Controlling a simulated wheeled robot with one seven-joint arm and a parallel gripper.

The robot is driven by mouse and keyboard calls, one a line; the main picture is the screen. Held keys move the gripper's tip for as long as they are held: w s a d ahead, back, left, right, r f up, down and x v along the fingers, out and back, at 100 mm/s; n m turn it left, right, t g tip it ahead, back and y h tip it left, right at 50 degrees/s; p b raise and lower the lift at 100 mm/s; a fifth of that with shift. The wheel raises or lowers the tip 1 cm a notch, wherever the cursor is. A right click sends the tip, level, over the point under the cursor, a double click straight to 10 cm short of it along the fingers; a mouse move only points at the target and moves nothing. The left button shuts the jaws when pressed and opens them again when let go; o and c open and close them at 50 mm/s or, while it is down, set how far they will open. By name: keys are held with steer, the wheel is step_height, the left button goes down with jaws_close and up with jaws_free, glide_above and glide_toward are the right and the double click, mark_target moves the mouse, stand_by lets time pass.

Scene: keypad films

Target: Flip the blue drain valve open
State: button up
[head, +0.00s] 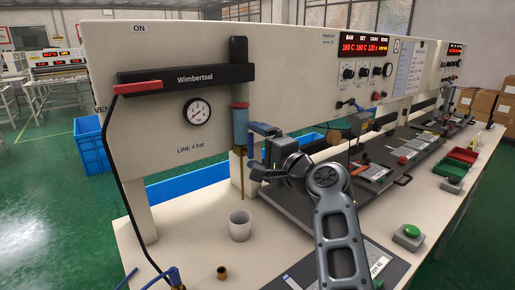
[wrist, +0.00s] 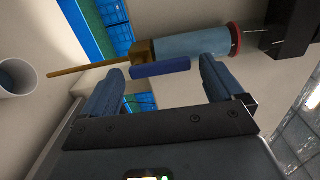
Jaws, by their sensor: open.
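The blue drain valve lever (wrist: 160,69) is a short flat bar beside the brass fitting (wrist: 141,51), running roughly along the blue-grey filter bowl (wrist: 195,44) in the wrist view. The bowl also shows in the head view (head: 240,127), under the black housing on the panel. A thin brass tube (head: 242,183) hangs down from it. My gripper (wrist: 158,84) is open, its blue fingers spread to either side of the lever, which sits near the fingertip line. I cannot tell any contact. In the head view my gripper (head: 255,152) is right of the bowl and hides the lever.
A white cup (head: 240,226) stands on the bench below the tube. The panel with a pressure gauge (head: 197,111) and a red-tipped black handle (head: 138,87) is close on the left. A black hose hangs at the left edge. A green button (head: 411,231) is at the right.

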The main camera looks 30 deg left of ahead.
steer(key=b+v, duration=0.1)
steer(key=v, duration=0.6)
steer(key=shift+s+d, duration=0.2)
steer(key=shift+d, duration=0.2)
stand_by(0.3)
